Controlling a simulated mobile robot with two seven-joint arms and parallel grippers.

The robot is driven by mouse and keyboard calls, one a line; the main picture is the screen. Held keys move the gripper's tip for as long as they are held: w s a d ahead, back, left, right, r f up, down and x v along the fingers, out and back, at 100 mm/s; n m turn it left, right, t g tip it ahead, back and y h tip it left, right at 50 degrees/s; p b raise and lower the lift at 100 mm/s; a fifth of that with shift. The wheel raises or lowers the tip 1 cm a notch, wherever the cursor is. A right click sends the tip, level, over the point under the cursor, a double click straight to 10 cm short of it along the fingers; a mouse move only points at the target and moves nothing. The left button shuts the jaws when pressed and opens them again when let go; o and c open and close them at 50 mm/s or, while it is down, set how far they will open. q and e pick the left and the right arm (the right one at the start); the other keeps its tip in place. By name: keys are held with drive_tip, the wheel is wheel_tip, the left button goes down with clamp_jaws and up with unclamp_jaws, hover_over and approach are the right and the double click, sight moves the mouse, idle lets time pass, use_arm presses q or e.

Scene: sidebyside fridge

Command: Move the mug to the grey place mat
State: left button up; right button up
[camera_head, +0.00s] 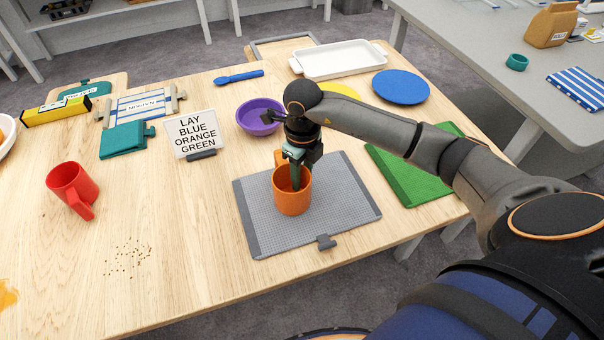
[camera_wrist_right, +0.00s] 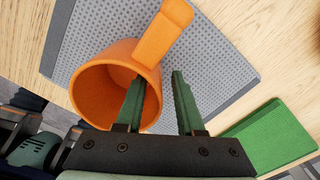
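The orange mug (camera_head: 291,195) stands upright on the grey place mat (camera_head: 350,206), near its middle. The handle points toward the back left of the mat. My right gripper (camera_head: 296,178) is above the mug, pointing down at its rim. In the right wrist view the gripper (camera_wrist_right: 160,82) is open with its fingers astride the wall of the mug (camera_wrist_right: 105,70): one finger inside the mouth, the other outside. A strip of mat shows between the outer finger and the mug. My left gripper is out of view.
A green mat (camera_head: 412,180) lies right of the grey mat. Crumbs (camera_head: 128,258) lie at the front left; wood around them is clear.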

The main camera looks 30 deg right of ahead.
wheel_tip(320, 180, up, 12)
drive_tip(key=shift+r, duration=0.15)
idle(0.3)
